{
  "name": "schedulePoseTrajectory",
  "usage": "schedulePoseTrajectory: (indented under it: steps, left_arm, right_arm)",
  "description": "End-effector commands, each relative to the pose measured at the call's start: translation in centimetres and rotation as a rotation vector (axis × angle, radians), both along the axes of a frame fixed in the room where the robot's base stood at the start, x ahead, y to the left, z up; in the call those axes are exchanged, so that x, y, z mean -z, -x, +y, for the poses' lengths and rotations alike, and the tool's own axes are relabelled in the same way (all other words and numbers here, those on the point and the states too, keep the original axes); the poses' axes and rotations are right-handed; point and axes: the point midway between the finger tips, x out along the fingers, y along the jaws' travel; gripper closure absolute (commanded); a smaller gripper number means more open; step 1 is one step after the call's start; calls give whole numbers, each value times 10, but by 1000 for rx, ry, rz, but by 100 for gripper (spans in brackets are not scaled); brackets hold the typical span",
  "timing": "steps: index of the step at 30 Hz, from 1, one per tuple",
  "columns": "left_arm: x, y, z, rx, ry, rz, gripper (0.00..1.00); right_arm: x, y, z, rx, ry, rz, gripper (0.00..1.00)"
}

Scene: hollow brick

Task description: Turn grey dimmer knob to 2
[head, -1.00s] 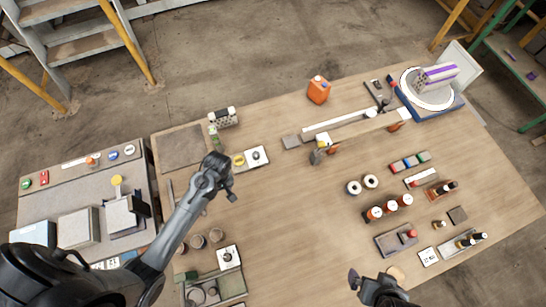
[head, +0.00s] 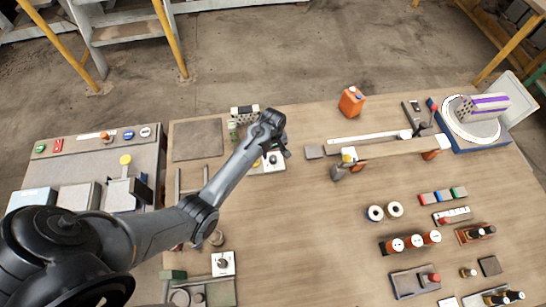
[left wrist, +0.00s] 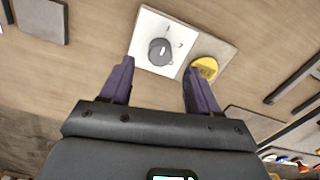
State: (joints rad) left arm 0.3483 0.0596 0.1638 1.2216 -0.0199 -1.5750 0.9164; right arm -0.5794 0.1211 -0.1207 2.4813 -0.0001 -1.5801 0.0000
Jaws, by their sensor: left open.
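The grey dimmer knob (left wrist: 160,51) sits on a white square plate (left wrist: 146,24) with small dark marks, near the top middle of the left wrist view. In the head view the knob (head: 273,160) shows just beside my left gripper. My left gripper (head: 283,149) is above the plate, open and empty. In the left wrist view its two dark fingers (left wrist: 160,78) are spread, with the knob showing between and beyond their tips. The number the knob points to is too small to read. My right gripper is out of view.
A similar knob on a white plate (head: 223,263) stands nearer me. An orange canister (head: 351,102) and a long raised bar (head: 395,149) lie to the right. The table's middle is clear.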

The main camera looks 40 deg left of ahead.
Motion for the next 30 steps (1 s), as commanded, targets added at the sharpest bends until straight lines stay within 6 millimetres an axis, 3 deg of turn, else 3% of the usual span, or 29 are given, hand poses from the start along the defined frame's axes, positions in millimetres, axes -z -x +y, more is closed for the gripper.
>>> schedulePoseTrajectory:
  steps: [9, 23, 30]
  left_arm:
    - [42, 0, 1, 0, -1, 2, 39]
    - [51, 0, 0, 0, -1, 0, 39]
    - [50, 0, 0, 0, -1, 0, 74]
  right_arm:
    - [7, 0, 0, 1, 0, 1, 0]
    - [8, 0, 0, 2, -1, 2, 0]
    - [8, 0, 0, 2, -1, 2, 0]
